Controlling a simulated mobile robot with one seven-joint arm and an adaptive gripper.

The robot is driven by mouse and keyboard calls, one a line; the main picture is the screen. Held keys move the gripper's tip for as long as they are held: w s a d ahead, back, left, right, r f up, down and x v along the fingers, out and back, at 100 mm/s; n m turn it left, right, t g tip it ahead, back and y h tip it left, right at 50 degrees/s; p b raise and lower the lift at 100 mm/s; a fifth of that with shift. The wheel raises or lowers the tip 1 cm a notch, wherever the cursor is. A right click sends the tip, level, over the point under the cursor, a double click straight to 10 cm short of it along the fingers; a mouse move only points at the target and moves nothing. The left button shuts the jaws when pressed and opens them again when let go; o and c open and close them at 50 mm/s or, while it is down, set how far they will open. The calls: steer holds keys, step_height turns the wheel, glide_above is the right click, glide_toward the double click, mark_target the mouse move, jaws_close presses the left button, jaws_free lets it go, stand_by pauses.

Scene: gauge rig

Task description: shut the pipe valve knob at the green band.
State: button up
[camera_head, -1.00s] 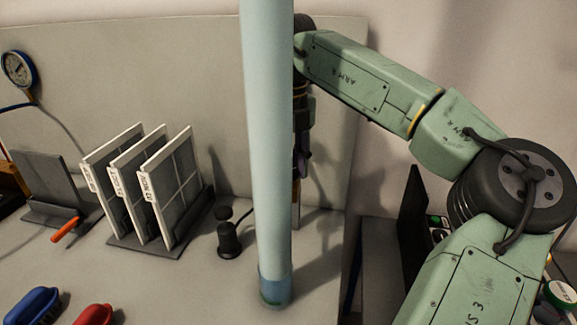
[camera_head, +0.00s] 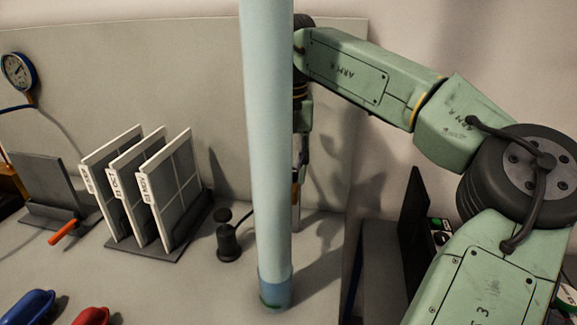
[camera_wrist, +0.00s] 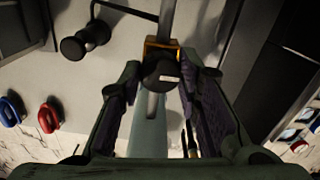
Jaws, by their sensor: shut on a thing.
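The dark round valve knob (camera_wrist: 161,72) is between my fingertips in the wrist view, in front of an orange valve body (camera_wrist: 161,47) on a grey pipe (camera_wrist: 167,18). My gripper (camera_wrist: 159,80) is shut on the knob, one finger on each side. In the head view my gripper (camera_head: 303,150) is mostly hidden behind a pale blue post, and the knob cannot be made out. I cannot make out a green band or pointer position at the knob.
The pale blue post (camera_head: 268,150) stands close by, with a blue and green base. A black pushbutton-like stand (camera_head: 228,240), a rack of panels (camera_head: 165,195), a blue brush (camera_head: 28,307) and a red brush (camera_head: 92,316) are to the left. A dark box edge (camera_head: 413,220) is right.

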mark_target(289, 171)
stand_by(0.3)
steer(key=o, duration=1.1)
steer(key=shift+o, duration=0.2)
steer(key=shift+r, duration=0.1)
step_height(289, 171, up, 7)
steer(key=shift+r, duration=0.15)
